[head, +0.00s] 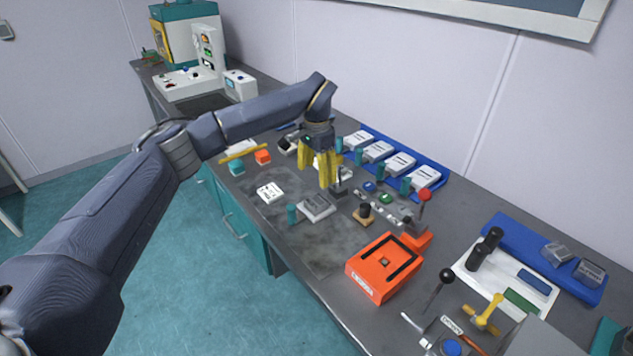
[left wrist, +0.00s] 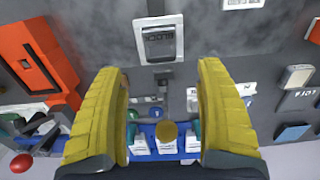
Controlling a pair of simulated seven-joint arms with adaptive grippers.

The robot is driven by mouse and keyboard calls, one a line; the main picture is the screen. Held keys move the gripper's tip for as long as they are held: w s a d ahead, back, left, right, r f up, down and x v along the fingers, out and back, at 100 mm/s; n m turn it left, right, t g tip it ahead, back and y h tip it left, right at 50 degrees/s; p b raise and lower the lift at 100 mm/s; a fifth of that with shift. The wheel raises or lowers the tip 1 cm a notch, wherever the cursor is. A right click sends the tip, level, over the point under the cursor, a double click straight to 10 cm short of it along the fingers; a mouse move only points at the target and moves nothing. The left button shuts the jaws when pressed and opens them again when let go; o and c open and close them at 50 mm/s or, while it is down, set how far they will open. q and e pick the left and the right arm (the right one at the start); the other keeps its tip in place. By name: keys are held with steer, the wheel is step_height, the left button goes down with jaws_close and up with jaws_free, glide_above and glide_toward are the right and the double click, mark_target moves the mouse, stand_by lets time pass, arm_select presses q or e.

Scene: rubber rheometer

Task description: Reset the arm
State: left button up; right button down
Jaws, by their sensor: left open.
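My left arm reaches in from the left over the workbench. Its gripper (head: 324,168) has yellow fingers pointing down above the middle of the bench, apart and with nothing between them. The same open fingers show in the left wrist view (left wrist: 163,115), with the bench surface below them. A grey block-like device (head: 317,207) lies on the bench just below and in front of the gripper; it also shows in the left wrist view (left wrist: 159,40). My right gripper is not in view.
An orange machine (head: 384,266) with a red-knobbed lever stands right of the gripper. A blue tray (head: 437,170) with several white boxes lies behind. Levers, a yellow valve handle (head: 487,315) and another blue tray (head: 507,236) crowd the right. The bench's front middle is mostly clear.

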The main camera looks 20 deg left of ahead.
arm_select(q)
steer(key=shift+r, duration=0.35)
